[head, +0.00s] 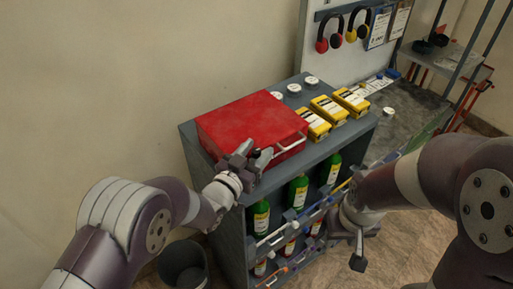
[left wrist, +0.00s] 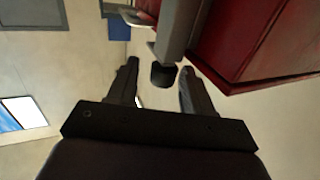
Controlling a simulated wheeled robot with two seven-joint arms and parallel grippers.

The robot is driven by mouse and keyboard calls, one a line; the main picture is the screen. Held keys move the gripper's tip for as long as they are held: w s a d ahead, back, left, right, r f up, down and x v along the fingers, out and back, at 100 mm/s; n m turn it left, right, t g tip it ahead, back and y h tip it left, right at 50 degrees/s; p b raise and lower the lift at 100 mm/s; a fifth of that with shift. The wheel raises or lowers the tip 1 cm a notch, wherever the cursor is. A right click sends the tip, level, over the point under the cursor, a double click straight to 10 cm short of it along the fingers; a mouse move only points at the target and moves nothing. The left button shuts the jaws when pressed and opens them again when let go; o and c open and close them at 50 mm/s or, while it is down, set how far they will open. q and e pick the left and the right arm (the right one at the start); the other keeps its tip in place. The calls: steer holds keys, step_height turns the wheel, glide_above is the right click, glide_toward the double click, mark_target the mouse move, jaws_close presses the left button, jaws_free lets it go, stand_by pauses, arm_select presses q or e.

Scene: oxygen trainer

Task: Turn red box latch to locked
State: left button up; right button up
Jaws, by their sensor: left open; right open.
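The red box (head: 245,117) lies shut on top of a grey shelf unit, with a pale handle (head: 291,145) on its front side. My left gripper (head: 250,155) is open at the box's front edge, left of the handle. I cannot make out the latch; the left gripper covers part of the box's front. My right gripper (head: 350,228) is open and empty, low in front of the shelf.
The grey shelf unit (head: 222,200) holds green bottles (head: 298,190) on its lower levels. Yellow boxes (head: 328,110) and white round items (head: 311,80) stand right of and behind the red box. A dark bin (head: 184,264) is on the floor at the left.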

arm_select(q)
steer(key=shift+w+d, duration=0.15)
steer(key=shift+w, duration=0.05)
steer(key=shift+w+f, duration=0.15)
steer(key=shift+w, duration=0.05)
steer(key=shift+c, duration=0.4)
steer(key=c, duration=0.8)
steer(key=shift+c, duration=0.2)
